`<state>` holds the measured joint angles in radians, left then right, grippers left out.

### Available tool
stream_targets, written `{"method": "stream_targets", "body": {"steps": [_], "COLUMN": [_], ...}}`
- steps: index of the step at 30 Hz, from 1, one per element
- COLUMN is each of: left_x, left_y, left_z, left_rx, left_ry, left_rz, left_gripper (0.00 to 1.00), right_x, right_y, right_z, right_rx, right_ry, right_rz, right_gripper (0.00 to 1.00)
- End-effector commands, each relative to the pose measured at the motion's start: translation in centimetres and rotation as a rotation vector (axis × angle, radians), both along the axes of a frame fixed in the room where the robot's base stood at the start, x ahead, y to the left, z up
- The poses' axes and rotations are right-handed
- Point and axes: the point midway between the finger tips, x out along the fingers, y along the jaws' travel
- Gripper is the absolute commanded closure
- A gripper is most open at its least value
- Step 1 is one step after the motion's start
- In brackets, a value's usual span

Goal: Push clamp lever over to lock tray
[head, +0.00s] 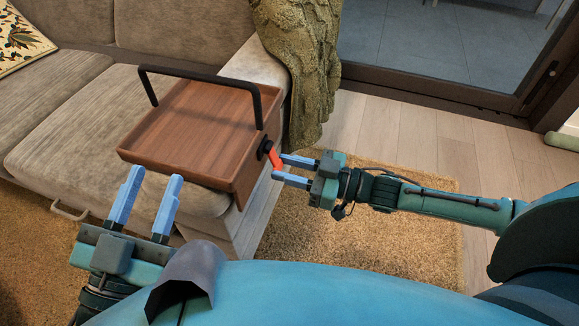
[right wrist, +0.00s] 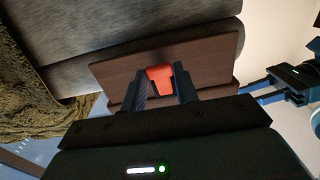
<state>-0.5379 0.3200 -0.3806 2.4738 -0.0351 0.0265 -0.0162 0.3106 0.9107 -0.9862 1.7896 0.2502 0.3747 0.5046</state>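The wooden tray (head: 190,127) with a black bar handle sits on the right arm of the sofa. Its side panel (right wrist: 117,78) shows in the right wrist view. The red clamp lever (head: 274,158) is on the tray's right side, at a black pivot. In the right wrist view the lever (right wrist: 160,78) lies between the fingertips. My right gripper (head: 281,168) is at the lever with its fingers apart, one on each side; I cannot tell whether they touch it. My left gripper (head: 150,190) is open and empty, in front of the tray's near left corner.
The beige sofa (head: 75,120) fills the left and back. A green knitted throw (head: 305,60) hangs over it behind the tray. A shag rug (head: 400,240) covers part of the wooden floor. The floor right of the tray is clear.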

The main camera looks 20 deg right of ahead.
Motion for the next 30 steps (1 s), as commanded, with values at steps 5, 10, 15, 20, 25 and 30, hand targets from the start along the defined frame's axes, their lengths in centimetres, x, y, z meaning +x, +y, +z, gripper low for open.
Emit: {"method": "stream_targets", "body": {"steps": [5, 10, 15, 20, 25, 30], "left_x": [0.0, 0.0, 0.5, 0.6, 0.6, 0.6], "left_y": [0.0, 0.0, 0.1, 0.2, 0.2, 0.2], "left_z": [0.0, -0.2, 1.2, 2.2, 2.2, 2.2], "left_rx": [0.0, 0.0, 0.008, 0.014, 0.015, 0.015], "left_ry": [0.0, 0.001, -0.121, -0.178, -0.176, -0.173], "left_rz": [0.0, 0.0, -0.002, -0.002, -0.002, -0.002], "left_gripper": [0.62, 0.62, 0.62, 0.62, 0.62, 0.62], "right_x": [0.0, 0.0, 0.3, 0.4, 0.3, 0.4], "right_y": [0.0, 0.0, 0.5, 0.6, 0.6, 0.6], "right_z": [0.0, -0.1, -0.8, -0.6, -0.4, -0.4], "right_rx": [0.0, 0.004, 0.071, 0.106, 0.104, 0.104], "right_ry": [0.0, -0.001, -0.046, -0.07, -0.071, -0.071], "right_rz": [0.0, 0.0, 0.001, 0.001, 0.001, 0.001], "right_gripper": [0.85, 0.94, 0.94, 0.94, 0.94, 0.62]}}
